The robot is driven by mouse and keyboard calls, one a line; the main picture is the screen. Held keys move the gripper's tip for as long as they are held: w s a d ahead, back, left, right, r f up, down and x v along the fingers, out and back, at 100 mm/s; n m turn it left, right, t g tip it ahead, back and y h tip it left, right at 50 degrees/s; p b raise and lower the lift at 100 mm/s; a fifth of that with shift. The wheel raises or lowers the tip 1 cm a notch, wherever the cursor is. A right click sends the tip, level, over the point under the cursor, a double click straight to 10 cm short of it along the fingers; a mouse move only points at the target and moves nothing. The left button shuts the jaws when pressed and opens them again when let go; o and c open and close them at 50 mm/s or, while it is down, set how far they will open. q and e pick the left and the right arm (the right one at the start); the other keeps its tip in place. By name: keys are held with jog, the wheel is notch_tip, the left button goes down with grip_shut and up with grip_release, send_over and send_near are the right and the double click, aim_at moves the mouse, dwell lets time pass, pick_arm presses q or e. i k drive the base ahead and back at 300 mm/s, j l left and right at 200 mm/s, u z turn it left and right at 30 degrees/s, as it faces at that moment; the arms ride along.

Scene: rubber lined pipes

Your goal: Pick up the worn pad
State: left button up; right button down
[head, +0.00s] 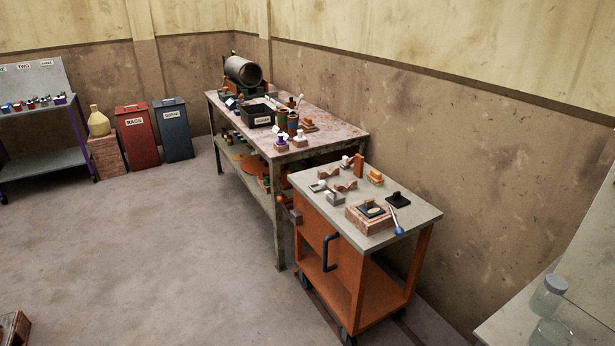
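Two dark pad-like things are on the grey top of the orange cart (430,213). One is a small flat black piece (398,201) with a raised middle, near the right side. The other is a dark square piece (371,210) with a pale oval mark, sitting on a reddish-brown block (356,219). I cannot tell from this view which of them is the worn pad. Neither of my grippers shows in the head view.
A blue-tipped tool (398,229) and several small blocks lie on the cart. Behind it, a cluttered workbench (335,130) holds a large pipe (243,70) and a black bin (258,115). Red (137,137) and blue bins (173,130) stand by the wall. The left floor is mostly clear.

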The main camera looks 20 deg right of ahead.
aim_at(370, 209)
jog(key=z, duration=0.85)
jog(key=i+j+z, duration=0.1)
jog(key=z, duration=0.4)
jog(key=i+j+z, duration=0.1)
jog(key=j+z, duration=0.15)
jog(key=z, duration=0.2)
jog(key=j+z, duration=0.2)
jog(key=z, duration=0.3)
jog(key=j+z, duration=0.25)
jog(key=z, duration=0.2)
